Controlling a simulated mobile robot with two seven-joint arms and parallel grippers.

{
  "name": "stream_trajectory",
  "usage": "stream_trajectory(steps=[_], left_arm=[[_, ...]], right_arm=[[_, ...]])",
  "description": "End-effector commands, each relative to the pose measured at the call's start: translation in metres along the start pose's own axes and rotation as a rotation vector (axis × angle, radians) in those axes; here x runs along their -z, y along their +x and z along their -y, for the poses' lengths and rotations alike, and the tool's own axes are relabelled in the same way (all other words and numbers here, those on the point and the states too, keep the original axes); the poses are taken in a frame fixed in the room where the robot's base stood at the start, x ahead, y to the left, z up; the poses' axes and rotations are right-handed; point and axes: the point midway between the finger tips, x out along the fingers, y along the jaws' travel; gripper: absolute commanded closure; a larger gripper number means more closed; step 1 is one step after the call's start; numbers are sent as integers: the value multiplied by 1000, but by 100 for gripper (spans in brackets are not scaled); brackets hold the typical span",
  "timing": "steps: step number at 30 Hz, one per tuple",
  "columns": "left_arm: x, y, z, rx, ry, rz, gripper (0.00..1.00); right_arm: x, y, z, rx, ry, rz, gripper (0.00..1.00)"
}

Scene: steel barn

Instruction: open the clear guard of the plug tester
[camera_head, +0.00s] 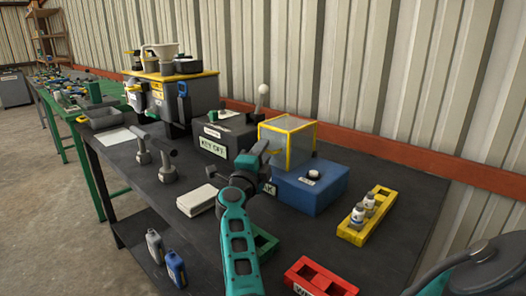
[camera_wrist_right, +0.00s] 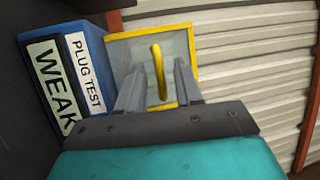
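The plug tester is a blue box (camera_head: 312,192) on the dark bench, with a round button on top. Its clear guard (camera_head: 290,138) is a yellow-edged box standing over the tester's rear left part, and it looks closed. In the wrist view the tester's side (camera_wrist_right: 92,45) carries labels reading PLUG TEST and WEAK. The guard's yellow handle (camera_wrist_right: 158,70) sits between the two fingers of my right gripper (camera_wrist_right: 158,85), with a gap on each side. That gripper (camera_head: 268,154) is open at the guard's left face.
A dark box labelled KEY OFF (camera_head: 215,148) stands left of the guard. A yellow rack (camera_head: 375,212) with small bottles is to the right, a red tray (camera_head: 322,277) in front. Folded white cloth (camera_head: 197,199) lies left of my arm. The corrugated wall is close behind.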

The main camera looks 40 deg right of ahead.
Motion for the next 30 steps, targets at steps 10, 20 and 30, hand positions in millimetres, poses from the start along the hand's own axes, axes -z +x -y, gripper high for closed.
stream_trajectory(steps=[10, 20, 30], left_arm=[[-1, 0, 1, 2, 0, 2, 100], [-2, 0, 1, 2, 0, 4, 100], [-2, 0, 1, 1, -1, 6, 100]], right_arm=[[1, 0, 0, 0, 0, 0, 67], [0, 0, 0, 0, -1, 0, 98], [0, 0, 0, 0, -1, 0, 100]])
